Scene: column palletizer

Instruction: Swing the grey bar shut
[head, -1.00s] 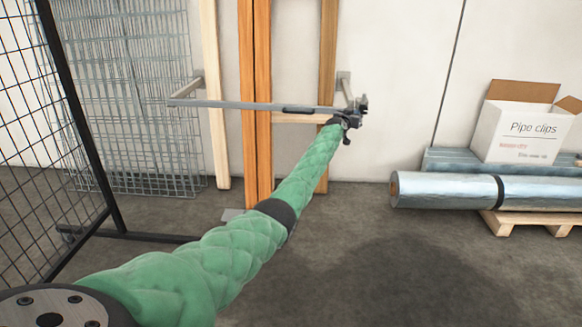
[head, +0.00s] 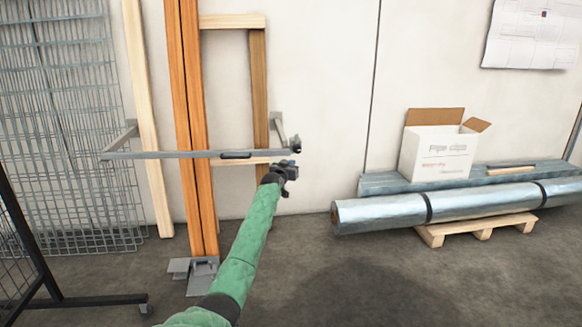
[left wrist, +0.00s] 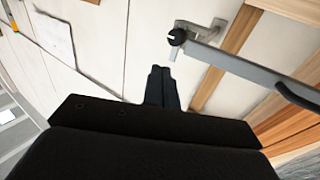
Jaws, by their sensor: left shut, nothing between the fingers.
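The grey bar (head: 165,154) runs nearly level across the orange timbers, between wall brackets at left and right. It has a black handle (head: 236,156) and a dark knob at its right end. In the left wrist view the bar (left wrist: 240,67) ends at the knob beside the right bracket (left wrist: 207,31); I cannot tell whether it is latched there. My left gripper (head: 291,171) is shut and empty, just below the bar's right end. Its closed fingers (left wrist: 162,84) point toward the wall, apart from the bar in the wrist view. My right gripper is not in view.
Orange timbers (head: 187,120) and pale wooden frames lean on the wall behind the bar. Wire mesh panels (head: 60,110) stand at left. Floor in front is clear.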

